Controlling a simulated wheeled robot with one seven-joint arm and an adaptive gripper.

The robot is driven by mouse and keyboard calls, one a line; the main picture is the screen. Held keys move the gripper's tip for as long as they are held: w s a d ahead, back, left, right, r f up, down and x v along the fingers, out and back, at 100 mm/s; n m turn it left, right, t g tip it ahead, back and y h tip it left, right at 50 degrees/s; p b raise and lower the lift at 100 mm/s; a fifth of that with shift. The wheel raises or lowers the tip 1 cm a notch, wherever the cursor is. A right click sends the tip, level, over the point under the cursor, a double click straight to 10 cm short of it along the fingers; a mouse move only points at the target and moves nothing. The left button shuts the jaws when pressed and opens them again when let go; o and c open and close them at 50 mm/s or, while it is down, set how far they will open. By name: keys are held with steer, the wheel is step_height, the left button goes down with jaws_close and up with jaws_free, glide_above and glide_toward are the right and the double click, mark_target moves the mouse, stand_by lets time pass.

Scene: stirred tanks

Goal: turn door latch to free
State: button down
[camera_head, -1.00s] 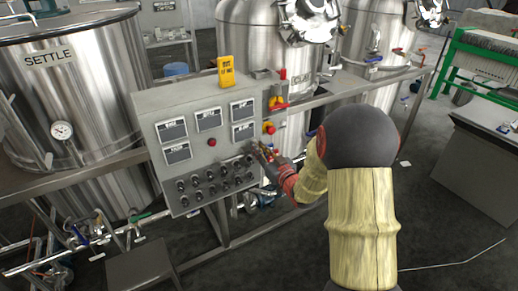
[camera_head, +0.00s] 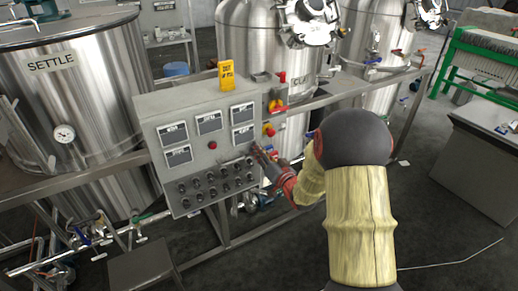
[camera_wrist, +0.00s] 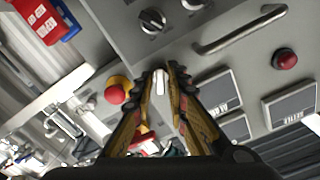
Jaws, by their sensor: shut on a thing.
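The grey control cabinet (camera_head: 205,150) stands in the middle of the head view. The door latch (camera_wrist: 160,82) is a small pale lever on the cabinet face, seen between my fingertips in the wrist view. My gripper (camera_wrist: 162,76) is shut on the latch, with one yellow-brown finger on each side of it. In the head view my gripper (camera_head: 258,152) is at the right edge of the cabinet front, and the latch is hidden behind it.
Several black knobs (camera_head: 210,178) sit low on the panel. A bar handle (camera_wrist: 238,30) and a red lamp (camera_wrist: 285,58) show near my fingers. A red-and-yellow emergency button (camera_wrist: 117,92) is close on the left. Steel tanks (camera_head: 75,90) stand behind and left.

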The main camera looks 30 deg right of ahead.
steer(key=m+p, duration=0.6)
steer(key=m, duration=0.6)
steer(key=shift+m, duration=0.3)
stand_by(0.4)
steer(key=c, duration=2)
jaws_free()
steer(key=shift+o, duration=0.2)
steer(key=s, duration=1.2)
steer(key=shift+d, duration=0.25)
